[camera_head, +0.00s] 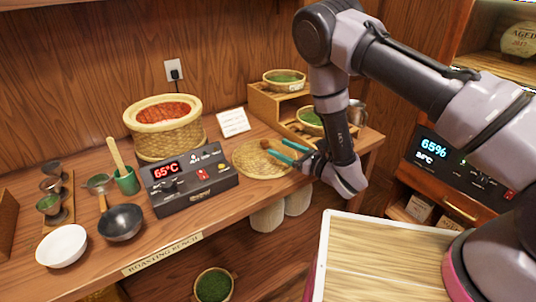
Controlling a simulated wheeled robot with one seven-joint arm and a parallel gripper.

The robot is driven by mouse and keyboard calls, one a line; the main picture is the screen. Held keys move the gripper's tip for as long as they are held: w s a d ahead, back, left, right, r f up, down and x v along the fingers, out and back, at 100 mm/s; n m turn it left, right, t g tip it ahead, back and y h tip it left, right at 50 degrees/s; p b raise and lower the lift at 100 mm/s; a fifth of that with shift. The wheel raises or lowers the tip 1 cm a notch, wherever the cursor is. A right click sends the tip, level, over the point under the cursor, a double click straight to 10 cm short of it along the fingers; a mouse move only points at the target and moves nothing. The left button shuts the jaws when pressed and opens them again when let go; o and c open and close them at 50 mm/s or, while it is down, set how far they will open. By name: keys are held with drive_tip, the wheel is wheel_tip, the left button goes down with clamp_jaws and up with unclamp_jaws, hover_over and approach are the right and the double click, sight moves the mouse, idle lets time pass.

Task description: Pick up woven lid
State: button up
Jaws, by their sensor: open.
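The woven lid (250,166) is a flat, round, straw-coloured disc with a small brown knob (265,144). It lies on the roasting bench, right of the black control box. My gripper (276,147) has two teal fingers and is open. It reaches in from the right, with its fingertips over the right part of the lid, close to the knob. I cannot tell whether the fingers touch the lid or the knob. Part of the lid's right side is hidden behind the fingers.
The control box (188,180) reads 65°C, left of the lid. A woven basket (163,132) with red contents stands behind it. A wooden stepped shelf (268,103) with green-filled bowls is behind my gripper. A white card (233,122) stands behind the lid. Bowls and cups fill the bench's left.

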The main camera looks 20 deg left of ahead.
sight(268, 143)
drive_tip(key=shift+x, duration=1)
drive_tip(key=x, duration=0.5)
drive_tip(key=shift+w+a+f, duration=0.15)
drive_tip(key=shift+a+f, duration=0.1)
drive_tip(key=shift+f, duration=0.05)
clamp_jaws()
